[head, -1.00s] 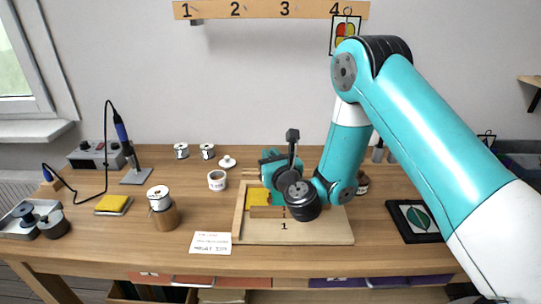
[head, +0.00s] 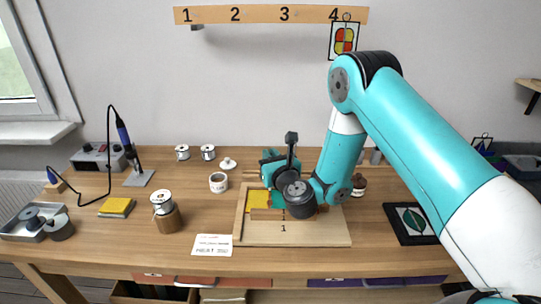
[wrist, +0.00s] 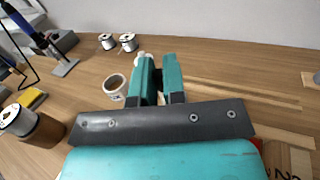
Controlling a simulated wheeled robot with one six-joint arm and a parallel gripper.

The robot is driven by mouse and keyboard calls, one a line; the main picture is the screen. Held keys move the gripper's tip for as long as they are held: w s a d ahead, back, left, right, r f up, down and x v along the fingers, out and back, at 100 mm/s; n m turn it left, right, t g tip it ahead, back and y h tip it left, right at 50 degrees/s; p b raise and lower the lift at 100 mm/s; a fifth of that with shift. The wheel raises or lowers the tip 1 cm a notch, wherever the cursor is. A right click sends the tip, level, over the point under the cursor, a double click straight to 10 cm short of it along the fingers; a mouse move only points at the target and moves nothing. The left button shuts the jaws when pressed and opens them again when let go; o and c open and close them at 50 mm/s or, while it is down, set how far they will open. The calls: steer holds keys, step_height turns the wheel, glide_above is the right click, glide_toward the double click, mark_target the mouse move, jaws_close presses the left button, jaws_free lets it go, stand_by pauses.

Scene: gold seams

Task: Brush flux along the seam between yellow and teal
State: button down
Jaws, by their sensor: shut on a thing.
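A yellow glass piece (head: 257,199) lies at the left of the wooden board (head: 262,239), inside wooden strips. A teal piece (head: 277,199) shows just right of it. My wrist covers the area further right, and the seam is only partly visible. My gripper (head: 272,160) is over the back of the board; its two teal fingers also show in the wrist view (wrist: 158,75), close together. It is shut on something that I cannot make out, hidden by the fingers. No brush tip or flux shows clearly.
A white cup (head: 218,184) and a lid (head: 228,164) stand left of the board. A solder spool (head: 161,198), a sponge (head: 117,207) and a soldering iron (head: 124,134) are further left. A dark jar (head: 359,186) stands right of my wrist; a framed piece (head: 413,222) lies further right.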

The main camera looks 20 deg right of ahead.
steer(key=shift+w+d+p, duration=0.35)
steer(key=shift+w+p, duration=0.55)
steer(key=shift+p, duration=1.25)
step_height(320, 180, up, 6)
steer(key=p, duration=0.6)
steer(key=shift+f, duration=0.1)
